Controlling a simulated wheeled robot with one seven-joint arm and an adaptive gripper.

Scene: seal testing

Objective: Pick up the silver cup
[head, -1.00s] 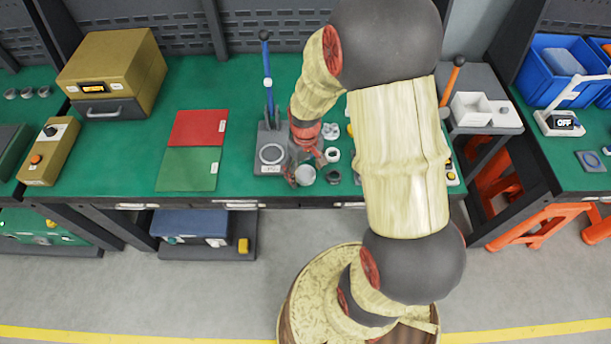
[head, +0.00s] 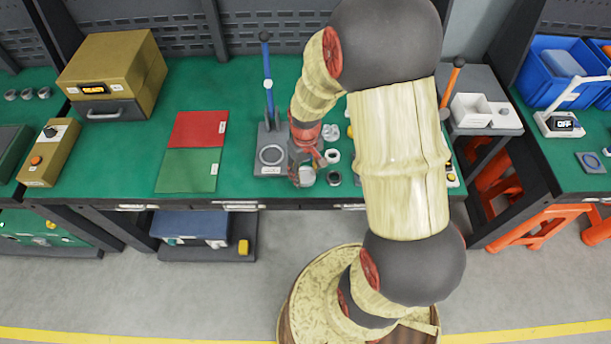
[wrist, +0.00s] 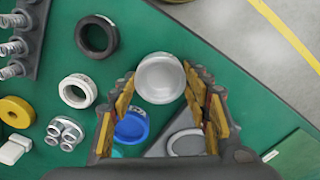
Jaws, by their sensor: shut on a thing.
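The silver cup (wrist: 160,78) is round and pale grey, seen from above between my fingertips in the wrist view. My gripper (wrist: 161,90) is shut on it, with one finger at each side. In the head view my gripper (head: 304,165) is low over the front part of the green bench, and the cup (head: 306,176) shows at its fingertips, partly covered by the fingers. I cannot tell whether the cup touches the bench.
A white ring (wrist: 77,90) and a black ring (wrist: 97,37) lie beside the cup. Red (head: 199,128) and green (head: 187,169) mats lie further left. The bench's front edge is close.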

